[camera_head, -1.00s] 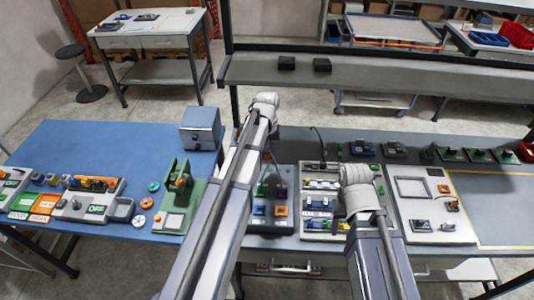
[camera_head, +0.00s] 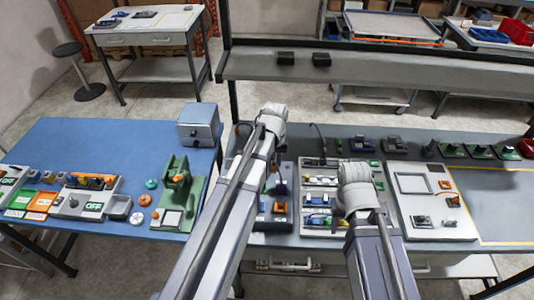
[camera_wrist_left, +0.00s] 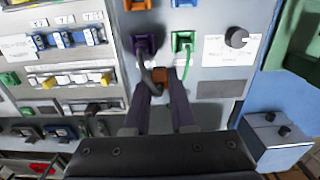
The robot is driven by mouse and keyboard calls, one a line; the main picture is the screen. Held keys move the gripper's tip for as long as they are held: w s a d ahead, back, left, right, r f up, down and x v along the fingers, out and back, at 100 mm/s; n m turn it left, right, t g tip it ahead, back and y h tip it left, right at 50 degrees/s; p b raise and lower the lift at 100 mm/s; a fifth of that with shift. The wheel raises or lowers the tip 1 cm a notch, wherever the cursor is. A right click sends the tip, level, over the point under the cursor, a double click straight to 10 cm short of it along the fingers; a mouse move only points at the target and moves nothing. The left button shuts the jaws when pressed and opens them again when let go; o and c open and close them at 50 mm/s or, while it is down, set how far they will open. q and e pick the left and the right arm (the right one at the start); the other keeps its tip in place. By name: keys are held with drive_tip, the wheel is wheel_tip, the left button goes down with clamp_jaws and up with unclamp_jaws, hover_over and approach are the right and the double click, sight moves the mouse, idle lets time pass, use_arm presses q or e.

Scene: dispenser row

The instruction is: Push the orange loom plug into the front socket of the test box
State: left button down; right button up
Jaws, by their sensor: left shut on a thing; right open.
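The test box (camera_wrist_left: 215,75) is a grey panel with an orange socket (camera_wrist_left: 137,4), a purple socket (camera_wrist_left: 144,44) and a green socket (camera_wrist_left: 182,40). In the head view its orange socket (camera_head: 280,208) shows beside my left arm. In the left wrist view my left gripper (camera_wrist_left: 162,84) is shut on the orange loom plug (camera_wrist_left: 162,75), held near the purple and green sockets, apart from the orange one. A dark cable runs beside the plug. My left fingers are mostly hidden in the head view. My right gripper is hidden behind its own wrist.
A panel with rows of blue switches (camera_wrist_left: 68,38) stands beside the box. A black knob (camera_wrist_left: 236,37) sits on the box. A blue-grey case (camera_head: 201,127) stands on the blue table. A board with a square frame (camera_head: 413,186) lies to the right.

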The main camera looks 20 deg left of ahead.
use_arm(q)
drive_tip(key=b, duration=0.2)
approach(280, 210)
drive_tip(key=shift+w+f, duration=0.4)
drive_tip(key=shift+f+b, duration=1.65)
drive_tip(key=shift+f, duration=0.15)
drive_tip(key=shift+f+b, duration=0.25)
drive_tip(key=shift+b, duration=0.05)
drive_tip(key=shift+f+b, duration=0.45)
drive_tip(key=shift+f+b, duration=0.35)
drive_tip(key=shift+s+f+b, duration=0.2)
drive_tip(key=shift+b, duration=0.1)
